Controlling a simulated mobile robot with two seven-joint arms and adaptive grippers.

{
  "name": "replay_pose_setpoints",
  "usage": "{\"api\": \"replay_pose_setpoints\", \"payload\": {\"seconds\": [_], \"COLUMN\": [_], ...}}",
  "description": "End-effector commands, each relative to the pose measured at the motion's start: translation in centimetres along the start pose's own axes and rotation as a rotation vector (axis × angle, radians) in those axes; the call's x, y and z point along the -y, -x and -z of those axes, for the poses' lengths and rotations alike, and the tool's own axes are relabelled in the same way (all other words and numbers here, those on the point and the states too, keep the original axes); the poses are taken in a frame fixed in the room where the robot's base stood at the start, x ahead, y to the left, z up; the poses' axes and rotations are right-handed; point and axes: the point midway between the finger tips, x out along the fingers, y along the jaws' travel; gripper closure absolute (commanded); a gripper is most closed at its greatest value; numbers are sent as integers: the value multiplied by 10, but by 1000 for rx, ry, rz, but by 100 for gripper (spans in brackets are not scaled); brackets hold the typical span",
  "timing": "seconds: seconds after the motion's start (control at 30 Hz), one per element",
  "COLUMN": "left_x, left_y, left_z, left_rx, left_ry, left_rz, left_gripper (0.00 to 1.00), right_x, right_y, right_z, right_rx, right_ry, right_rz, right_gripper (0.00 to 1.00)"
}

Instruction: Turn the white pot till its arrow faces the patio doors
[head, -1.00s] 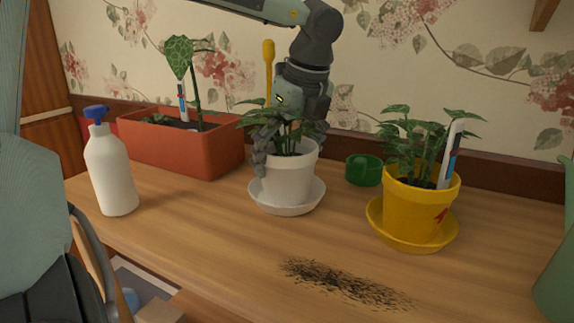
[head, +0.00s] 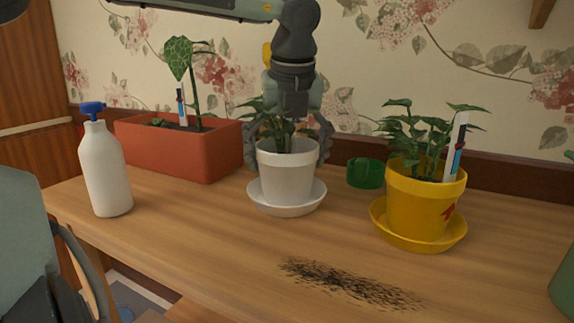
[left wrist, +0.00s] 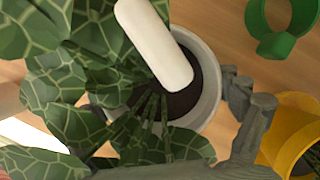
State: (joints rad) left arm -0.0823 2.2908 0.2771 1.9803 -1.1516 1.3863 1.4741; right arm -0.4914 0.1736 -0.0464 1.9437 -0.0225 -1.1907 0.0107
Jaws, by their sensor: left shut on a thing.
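The white pot (head: 287,178) stands upright on its white saucer (head: 262,203) with a leafy plant in it. No arrow shows on the side facing the head camera. My left gripper (head: 289,148) comes down over the plant from above, shut on the pot, with fingers at the left and right of its rim. In the left wrist view, the pot's rim (left wrist: 212,88) shows partly behind leaves, with a grey finger beside it. A white rounded stick (left wrist: 155,42) rises over the soil. My right gripper and the patio doors are not in view.
A yellow pot (head: 415,205) with a red arrow stands on a yellow saucer at right. A green ring-shaped object (head: 364,173) sits between the pots. An orange planter (head: 180,149) and white bottle (head: 107,170) are at left.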

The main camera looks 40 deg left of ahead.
Motion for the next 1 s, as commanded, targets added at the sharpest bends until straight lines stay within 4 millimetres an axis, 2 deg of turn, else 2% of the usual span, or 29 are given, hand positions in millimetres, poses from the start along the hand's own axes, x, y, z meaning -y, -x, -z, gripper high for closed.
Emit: {"api": "replay_pose_setpoints", "payload": {"seconds": [0.4,0.8,1.0], "left_x": [0,0,0], "left_y": [0,2,1], "left_z": [0,-1,0], "left_rx": [2,2,2], "left_ry": [-303,-596,-645], "left_rz": [98,189,201], "left_gripper": [62,62,62], "right_x": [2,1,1], "right_y": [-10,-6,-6], "right_z": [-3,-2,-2], "right_rx": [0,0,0], "right_ry": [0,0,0], "right_rz": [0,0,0], "right_gripper": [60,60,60]}}
